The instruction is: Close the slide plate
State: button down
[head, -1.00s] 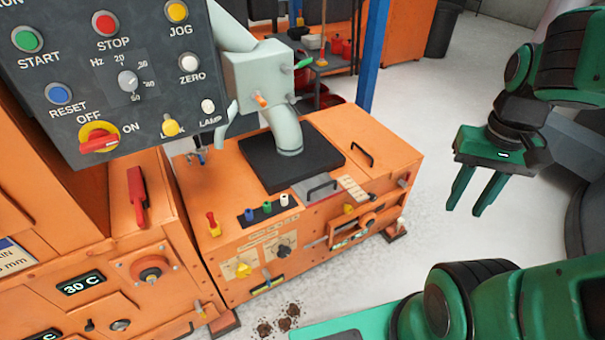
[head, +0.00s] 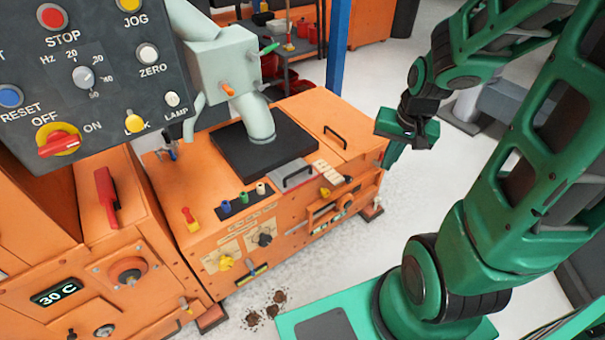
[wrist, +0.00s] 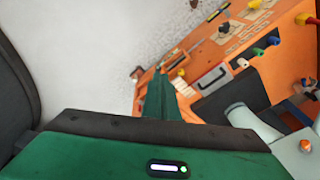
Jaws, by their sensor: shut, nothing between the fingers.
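A grey plate with a black bar handle (head: 298,177), which looks like the slide plate, sits at the front top edge of the orange machine (head: 180,190), beside the black square base of the pale green pipe. It also shows in the wrist view (wrist: 213,77). I cannot tell how far it is slid in. My gripper (head: 391,158) is to the right of the machine, near its right end, with the fingers pointing down. In the wrist view the fingers (wrist: 158,92) are together and empty, apart from the plate in the picture.
A grey control panel (head: 90,75) hangs at upper left. The pale green pipe (head: 255,115) rises from the machine's top. A blue post (head: 338,45) stands behind. Dark clumps (head: 268,308) lie on the floor in front. Pale floor (head: 385,80) is free behind my arm.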

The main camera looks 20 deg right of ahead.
jog(key=w+a+f+m+t+y, duration=0.1)
jog(key=w+a+f, duration=0.5)
jog(key=w+f, duration=0.6)
jog(key=w+a+f+m+t+y, duration=0.1)
jog(key=w+a+f+m+t, duration=0.3)
jog(key=w+f, duration=0.9)
jog(key=shift+w+a+f+m+t, duration=0.3)
jog(key=shift+w+a+m, duration=0.2)
jog(key=shift+a+m, duration=0.75)
jog(key=w, duration=0.2)
jog(key=w+a, duration=0.1)
jog(key=w, duration=0.2)
jog(key=shift+a, duration=0.1)
jog(key=shift+w+a+r, duration=0.1)
jog(key=shift+w, duration=0.25)
